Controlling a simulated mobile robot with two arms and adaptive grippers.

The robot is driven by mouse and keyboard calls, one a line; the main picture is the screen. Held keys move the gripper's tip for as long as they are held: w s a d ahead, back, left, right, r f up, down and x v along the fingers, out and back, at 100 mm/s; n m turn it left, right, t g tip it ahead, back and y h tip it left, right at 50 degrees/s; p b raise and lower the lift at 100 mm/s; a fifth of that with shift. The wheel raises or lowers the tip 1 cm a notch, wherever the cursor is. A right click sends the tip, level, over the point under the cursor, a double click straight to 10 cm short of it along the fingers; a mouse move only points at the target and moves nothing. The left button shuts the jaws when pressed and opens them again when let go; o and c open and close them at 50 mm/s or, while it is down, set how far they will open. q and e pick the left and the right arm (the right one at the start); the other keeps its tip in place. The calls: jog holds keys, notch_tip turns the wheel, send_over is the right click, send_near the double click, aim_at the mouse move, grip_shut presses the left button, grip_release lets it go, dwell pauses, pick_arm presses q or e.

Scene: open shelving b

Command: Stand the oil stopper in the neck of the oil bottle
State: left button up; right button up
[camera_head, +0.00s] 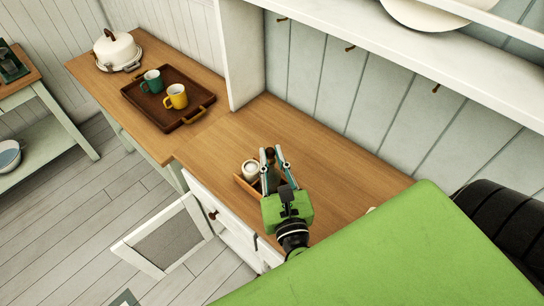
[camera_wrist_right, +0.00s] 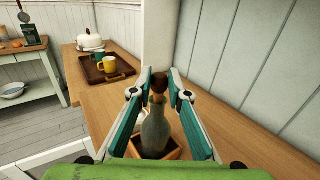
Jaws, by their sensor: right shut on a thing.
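The oil bottle (camera_wrist_right: 155,133) is grey-green and stands upright in a small wooden box (camera_wrist_right: 172,154) in the right wrist view. In the head view my right gripper hides most of the bottle. The oil stopper (camera_wrist_right: 159,82) is small and dark brown. My right gripper (camera_wrist_right: 160,76) is shut on the stopper, holding it between its fingertips right at the bottle's neck. The stopper also shows between the fingertips in the head view (camera_head: 270,153). I cannot tell whether it sits in the neck or just above it. My left gripper is not in view.
A white jar (camera_head: 250,169) stands in the box beside the bottle. A brown tray (camera_head: 187,119) with a green mug (camera_head: 152,82) and a yellow mug (camera_head: 176,97) lies farther left. A white upright panel (camera_head: 241,55) rises behind. The counter (camera_head: 335,165) right of the box is clear.

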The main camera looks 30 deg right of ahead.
jog(key=shift+f+b, duration=0.7)
dwell(0.4)
jog(key=o, duration=0.8)
jog(key=shift+s, duration=0.1)
jog(key=v, duration=1.2)
